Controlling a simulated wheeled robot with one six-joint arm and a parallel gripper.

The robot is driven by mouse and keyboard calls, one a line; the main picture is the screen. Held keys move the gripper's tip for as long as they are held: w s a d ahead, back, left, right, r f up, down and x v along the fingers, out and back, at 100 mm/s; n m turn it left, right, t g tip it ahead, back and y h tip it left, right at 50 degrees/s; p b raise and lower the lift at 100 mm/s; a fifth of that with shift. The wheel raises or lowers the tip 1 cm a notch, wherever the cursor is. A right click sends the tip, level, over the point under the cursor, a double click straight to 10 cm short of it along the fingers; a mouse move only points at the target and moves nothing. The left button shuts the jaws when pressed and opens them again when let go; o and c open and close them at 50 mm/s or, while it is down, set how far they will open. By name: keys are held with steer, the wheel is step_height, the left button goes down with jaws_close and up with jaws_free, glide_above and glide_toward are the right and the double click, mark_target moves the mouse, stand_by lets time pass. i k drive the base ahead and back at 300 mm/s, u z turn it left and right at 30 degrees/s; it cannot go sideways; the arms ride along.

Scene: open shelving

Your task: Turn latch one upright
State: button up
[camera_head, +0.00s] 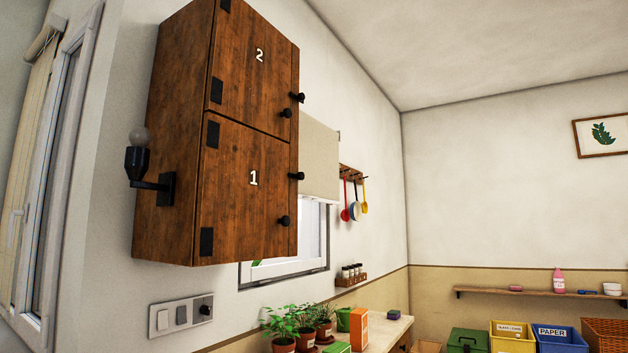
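A dark brown wooden wall cabinet (173,110) has two doors, one above the other. The lower door (240,195) bears a white 1 and the upper door (250,75) a white 2. Both look closed. Latch one (297,176) is a small black piece at the right edge of door 1, near its top, and appears to lie sideways. A round black knob (285,221) sits below it on the same door. A similar black latch (297,97) and knob (286,113) are on door 2. My gripper is not in view.
A black lamp (150,170) with a bulb sticks out from the cabinet's left side. A switch panel (181,315) is on the wall below. Potted plants (283,342) and boxes stand on a counter (388,330) at lower right. The space before the doors looks clear.

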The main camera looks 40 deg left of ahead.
mark_target(300, 175)
steer(key=u, duration=0.55)
steer(key=i, duration=0.85)
steer(key=u, duration=0.8)
